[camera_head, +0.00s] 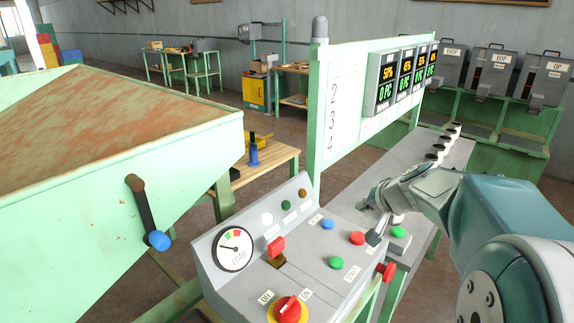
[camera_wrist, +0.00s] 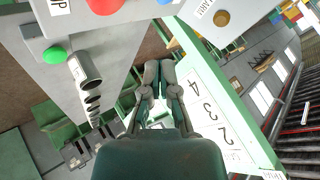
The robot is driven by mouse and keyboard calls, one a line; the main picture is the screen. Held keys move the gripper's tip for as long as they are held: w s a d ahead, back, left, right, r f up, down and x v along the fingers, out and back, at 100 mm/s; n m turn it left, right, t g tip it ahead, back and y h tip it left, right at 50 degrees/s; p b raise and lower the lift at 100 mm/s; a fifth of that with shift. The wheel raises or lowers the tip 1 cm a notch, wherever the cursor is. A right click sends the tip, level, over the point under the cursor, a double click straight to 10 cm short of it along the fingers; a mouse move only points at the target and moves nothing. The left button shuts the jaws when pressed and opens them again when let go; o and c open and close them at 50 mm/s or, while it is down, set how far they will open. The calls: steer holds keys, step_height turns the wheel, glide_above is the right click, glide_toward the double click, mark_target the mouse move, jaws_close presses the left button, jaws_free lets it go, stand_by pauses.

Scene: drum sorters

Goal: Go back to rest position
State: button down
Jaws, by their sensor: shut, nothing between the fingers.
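My gripper (camera_wrist: 159,75) is shut and empty in the wrist view, its fingertips together in front of the green frame of the board. In the head view my arm reaches in from the right, and the gripper end (camera_head: 372,220) is over the right side of the grey control panel (camera_head: 330,210), close to the red and green buttons. I cannot tell from these views whether it touches the panel. The panel carries a load gauge (camera_head: 233,249), a red lever switch (camera_head: 276,246) and a red and yellow rotary knob (camera_head: 288,308).
A green hopper (camera_head: 110,200) with a blue-tipped lever (camera_head: 148,215) stands at the left. A white numbered board (camera_head: 340,110) with several digital displays (camera_head: 385,80) rises behind the panel. Grey bins (camera_head: 490,70) stand at the back right.

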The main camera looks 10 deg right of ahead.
steer(key=s+a+n+g, duration=0.1)
steer(key=s+a, duration=0.3)
steer(key=s, duration=0.4)
steer(key=s+a+n+g+h, duration=0.1)
steer(key=s+a+n, duration=0.2)
steer(key=s+a, duration=0.2)
steer(key=s+a+n+g+h, duration=0.1)
steer(key=s+a, duration=0.4)
steer(key=s, duration=0.7)
steer(key=shift+a+f+n, duration=0.2)
steer(key=shift+f+n, duration=0.2)
steer(key=shift+n, duration=0.2)
stand_by(0.3)
